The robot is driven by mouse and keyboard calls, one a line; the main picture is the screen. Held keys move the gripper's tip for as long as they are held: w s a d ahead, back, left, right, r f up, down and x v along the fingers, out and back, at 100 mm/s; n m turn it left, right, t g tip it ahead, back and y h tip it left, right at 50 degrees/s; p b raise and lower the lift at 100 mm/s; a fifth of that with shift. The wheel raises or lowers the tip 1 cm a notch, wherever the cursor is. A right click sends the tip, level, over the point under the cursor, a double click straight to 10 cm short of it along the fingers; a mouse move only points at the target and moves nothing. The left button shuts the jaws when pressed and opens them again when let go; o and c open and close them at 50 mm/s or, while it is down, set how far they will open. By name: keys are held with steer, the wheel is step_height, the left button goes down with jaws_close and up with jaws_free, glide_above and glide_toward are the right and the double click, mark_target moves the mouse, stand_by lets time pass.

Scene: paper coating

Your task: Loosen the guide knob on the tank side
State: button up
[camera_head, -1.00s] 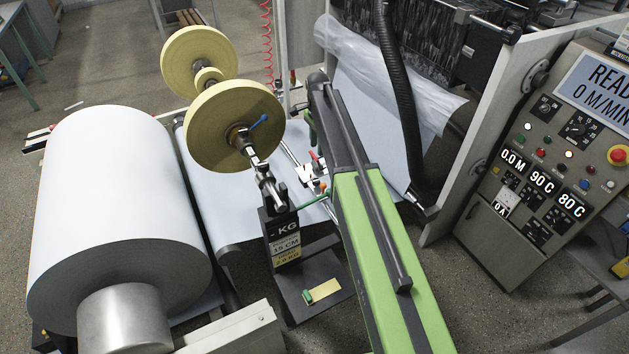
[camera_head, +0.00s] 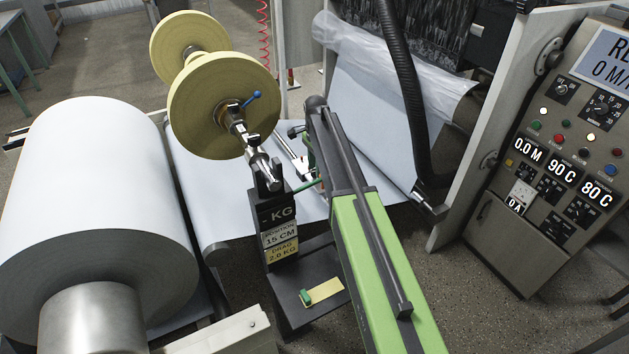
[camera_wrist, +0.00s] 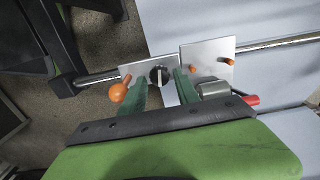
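In the wrist view a round black knob (camera_wrist: 158,76) with a light mark sits on a small metal plate (camera_wrist: 134,70) on a shiny guide bar (camera_wrist: 97,78). An orange ball handle (camera_wrist: 118,93) is left of the knob. My gripper (camera_wrist: 162,76) has its green fingers apart, one tip on each side of the knob. A gap shows beside the knob; contact is hard to tell. In the head view my gripper (camera_head: 317,172) is mostly hidden behind my arm, and the knob cannot be made out. Which side the tank is on cannot be told.
A larger metal plate with orange pegs (camera_wrist: 207,58) and a grey cylinder with a red end (camera_wrist: 213,89) are close right of my fingers. The white paper web (camera_head: 220,200) lies beyond. A black stand (camera_head: 280,232), paper roll (camera_head: 95,190) and control panel (camera_head: 560,150) surround my arm.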

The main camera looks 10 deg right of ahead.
steer(key=shift+f, duration=0.65)
steer(key=shift+r, duration=0.1)
jaws_close()
